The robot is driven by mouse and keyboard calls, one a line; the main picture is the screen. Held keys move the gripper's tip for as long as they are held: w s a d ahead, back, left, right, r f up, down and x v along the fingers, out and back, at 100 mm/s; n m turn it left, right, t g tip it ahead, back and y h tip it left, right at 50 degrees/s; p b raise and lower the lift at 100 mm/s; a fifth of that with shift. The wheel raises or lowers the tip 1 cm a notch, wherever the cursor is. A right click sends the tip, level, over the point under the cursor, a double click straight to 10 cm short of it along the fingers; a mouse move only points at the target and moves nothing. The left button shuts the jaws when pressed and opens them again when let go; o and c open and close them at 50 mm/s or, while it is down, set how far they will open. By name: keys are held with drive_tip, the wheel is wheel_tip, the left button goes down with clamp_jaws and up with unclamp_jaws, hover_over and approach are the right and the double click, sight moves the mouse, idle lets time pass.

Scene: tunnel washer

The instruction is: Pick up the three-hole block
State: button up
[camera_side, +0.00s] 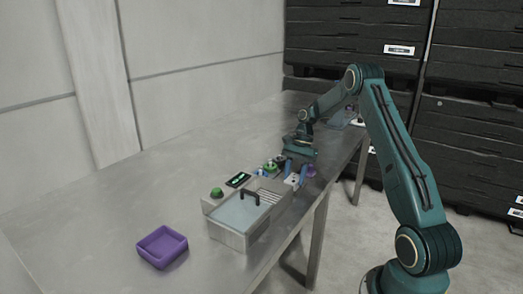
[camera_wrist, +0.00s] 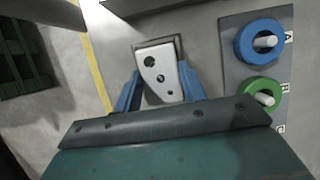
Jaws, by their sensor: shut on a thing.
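The three-hole block is a white, tapered plate with dark holes in its face. In the wrist view the block (camera_wrist: 164,86) sits between the two blue fingers of my gripper (camera_wrist: 159,76), which is shut on it. In the side view my gripper (camera_side: 296,173) points down at the right end of the washer, with the pale block (camera_side: 292,181) between its fingertips. A grey rectangular outline shows behind the block's far end. I cannot tell whether the block is clear of the surface below.
A panel beside the block carries a blue ring (camera_wrist: 246,42) and a green ring (camera_wrist: 254,103) on pegs. The washer (camera_side: 228,236) with a clear lid and black handle (camera_side: 250,192) stands left of my gripper. A purple tray (camera_side: 148,257) lies farther left. Bare table (camera_side: 120,200) surrounds these.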

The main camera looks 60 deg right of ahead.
sight(295, 177)
drive_tip(key=shift+r, duration=0.15)
wheel_tip(295, 177, up, 10)
idle(0.8)
idle(0.7)
drive_tip(key=w+a+r, duration=0.1)
drive_tip(key=w+a, duration=0.1)
drive_tip(key=a, duration=1.2)
drive_tip(key=shift+w+r, duration=0.25)
drive_tip(key=shift+f, duration=0.25)
drive_tip(key=shift+f, duration=2.75)
